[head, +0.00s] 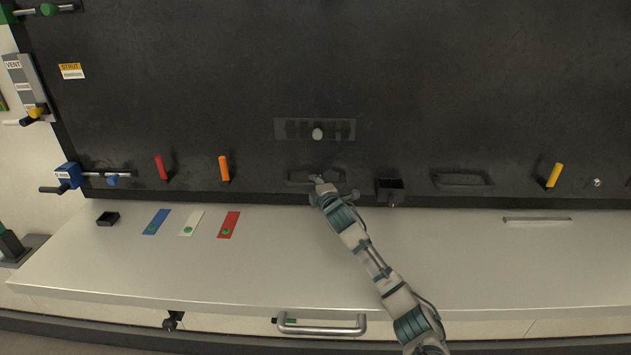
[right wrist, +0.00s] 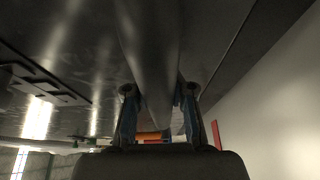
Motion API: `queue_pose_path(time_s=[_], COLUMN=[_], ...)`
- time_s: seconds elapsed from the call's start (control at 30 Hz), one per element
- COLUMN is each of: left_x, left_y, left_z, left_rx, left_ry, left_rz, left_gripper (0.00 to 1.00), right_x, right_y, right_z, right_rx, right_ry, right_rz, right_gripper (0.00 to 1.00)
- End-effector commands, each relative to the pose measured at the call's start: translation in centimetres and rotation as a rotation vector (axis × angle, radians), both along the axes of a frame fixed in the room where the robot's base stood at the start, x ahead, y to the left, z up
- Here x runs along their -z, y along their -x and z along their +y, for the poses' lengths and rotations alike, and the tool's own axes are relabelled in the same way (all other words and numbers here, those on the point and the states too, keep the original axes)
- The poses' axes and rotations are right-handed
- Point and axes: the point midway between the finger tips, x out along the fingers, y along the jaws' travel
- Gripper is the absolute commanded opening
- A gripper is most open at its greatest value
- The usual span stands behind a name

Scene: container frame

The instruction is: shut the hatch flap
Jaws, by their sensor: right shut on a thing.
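The hatch flap appears to be the large dark panel (head: 420,90) that fills the upper part of the head view. Its lower edge runs just above the back of the pale counter; I cannot tell how far open it stands. A recessed handle (head: 300,178) sits low on the panel, left of a second such handle (head: 462,180). My right gripper (head: 322,187) is at the left handle. In the right wrist view, its two fingers stand on either side of a grey bar (right wrist: 150,50) and are shut on it. My left gripper is not in view.
Red (head: 161,167), orange (head: 224,168) and yellow (head: 554,175) levers stick out low on the panel. A black box (head: 390,189) is right of my gripper. Blue, white and red cards (head: 229,224) lie on the counter (head: 500,260). A blue latch (head: 68,176) is at left.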

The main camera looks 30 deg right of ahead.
Motion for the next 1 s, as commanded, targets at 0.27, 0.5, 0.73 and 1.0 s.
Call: queue_pose_path(time_s=[0.27, 0.5, 0.73, 1.0], left_x=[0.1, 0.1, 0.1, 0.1], left_y=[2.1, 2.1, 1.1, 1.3], left_z=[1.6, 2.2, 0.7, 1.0], left_rx=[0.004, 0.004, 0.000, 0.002], left_ry=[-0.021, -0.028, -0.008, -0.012], left_rz=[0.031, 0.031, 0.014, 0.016], left_gripper=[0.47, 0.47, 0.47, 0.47], right_x=[0.5, 0.7, 0.8, 0.6], right_y=[0.1, -0.1, -0.1, 2.8], right_z=[-0.7, -0.8, -0.8, -0.3], right_rx=[0.012, 0.009, 0.009, 0.007], right_ry=[0.001, -0.003, -0.003, 0.001], right_rz=[0.011, 0.013, 0.013, 0.011], right_gripper=[0.19, 0.47, 0.47, 0.47])
